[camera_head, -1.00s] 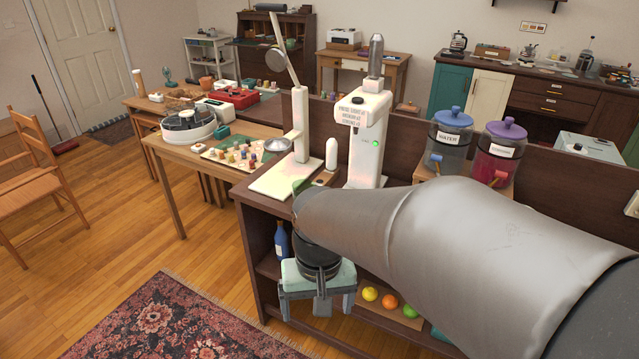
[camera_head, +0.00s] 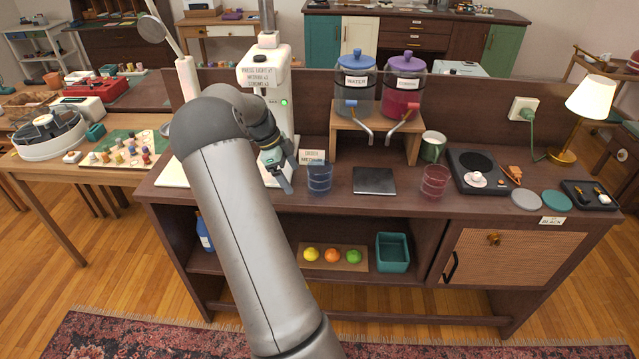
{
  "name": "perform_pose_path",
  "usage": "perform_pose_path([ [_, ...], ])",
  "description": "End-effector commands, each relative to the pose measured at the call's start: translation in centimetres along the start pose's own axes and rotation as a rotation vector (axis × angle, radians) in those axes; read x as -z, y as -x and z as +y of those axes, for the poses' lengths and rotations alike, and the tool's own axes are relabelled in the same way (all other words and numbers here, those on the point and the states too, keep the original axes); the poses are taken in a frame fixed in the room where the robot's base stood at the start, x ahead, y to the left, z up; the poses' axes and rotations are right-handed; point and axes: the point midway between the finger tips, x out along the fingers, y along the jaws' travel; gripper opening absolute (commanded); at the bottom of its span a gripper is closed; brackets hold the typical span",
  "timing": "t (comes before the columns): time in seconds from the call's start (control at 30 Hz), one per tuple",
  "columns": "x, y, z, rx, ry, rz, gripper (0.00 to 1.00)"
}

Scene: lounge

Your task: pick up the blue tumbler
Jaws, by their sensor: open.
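A blue see-through tumbler (camera_head: 319,179) stands upright on the dark wooden counter, in front of a small card reading "ORDER MEDIUM". My gripper (camera_head: 285,180) is just left of the tumbler, with a visible finger pointing down towards the counter. It looks apart from the tumbler and holds nothing that I can see. My arm hides part of the gripper and the counter to its left.
A pink tumbler (camera_head: 434,182), a black flat pad (camera_head: 374,181) and a green mug (camera_head: 432,147) stand to the right. Behind are the water dispenser (camera_head: 356,88) and a purple-lidded dispenser (camera_head: 404,90). A white machine (camera_head: 268,70) rises behind my gripper.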

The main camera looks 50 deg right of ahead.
Motion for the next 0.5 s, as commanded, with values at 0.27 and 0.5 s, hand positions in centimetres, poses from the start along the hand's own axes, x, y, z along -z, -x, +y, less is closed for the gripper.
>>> perform_pose_path([
  [0.27, 3.8, -1.5, 0.0, -0.001, 0.002, -0.002, 0.87],
  [0.5, 5.2, -2.1, 0.1, -0.002, 0.003, -0.001, 0.87],
])
